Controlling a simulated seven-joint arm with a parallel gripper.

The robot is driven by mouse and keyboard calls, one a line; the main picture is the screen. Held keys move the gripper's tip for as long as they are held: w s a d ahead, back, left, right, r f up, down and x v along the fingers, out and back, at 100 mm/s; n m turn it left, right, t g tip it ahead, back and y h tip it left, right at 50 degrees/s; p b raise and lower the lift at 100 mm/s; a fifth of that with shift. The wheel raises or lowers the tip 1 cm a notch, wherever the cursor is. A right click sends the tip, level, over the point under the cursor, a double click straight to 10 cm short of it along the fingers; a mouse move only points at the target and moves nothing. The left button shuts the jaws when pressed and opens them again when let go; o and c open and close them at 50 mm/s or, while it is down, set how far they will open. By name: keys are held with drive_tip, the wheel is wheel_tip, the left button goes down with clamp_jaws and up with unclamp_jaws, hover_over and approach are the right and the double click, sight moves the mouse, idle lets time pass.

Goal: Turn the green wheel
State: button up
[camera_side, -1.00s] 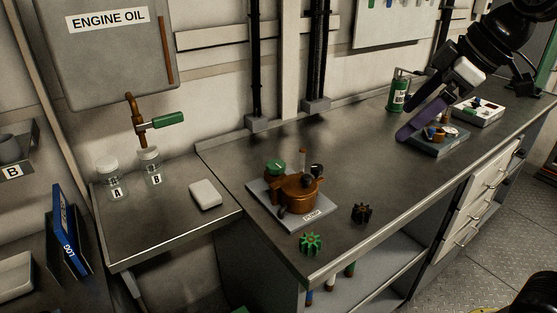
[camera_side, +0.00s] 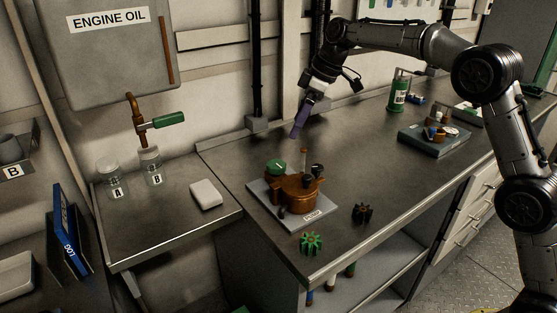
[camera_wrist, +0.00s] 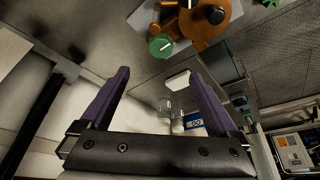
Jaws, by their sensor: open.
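The green wheel (camera_side: 276,167) is a small round knob with a white mark, on the left of a copper-coloured device (camera_side: 298,190) on the bench. In the wrist view the wheel (camera_wrist: 160,45) is at the upper middle, beyond the fingertips, with the device (camera_wrist: 205,25) beside it. My gripper (camera_side: 296,134), with purple fingers, is above and behind the device, clear of it. In the wrist view my gripper (camera_wrist: 160,75) is open, with nothing held between the fingers.
A green gear (camera_side: 311,243) and a dark gear (camera_side: 362,213) lie at the bench front. A white block (camera_side: 206,194) and jars A (camera_side: 115,181) and B (camera_side: 151,168) stand left. A green-handled valve (camera_side: 160,125) projects from the wall. Black vertical pipes (camera_side: 256,60) run behind.

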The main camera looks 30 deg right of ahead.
sight(276, 164)
drive_tip(key=x, duration=1.3)
drive_tip(key=shift+a+f, duration=0.1)
drive_tip(key=shift+f, duration=0.05)
drive_tip(key=c, duration=1.4)
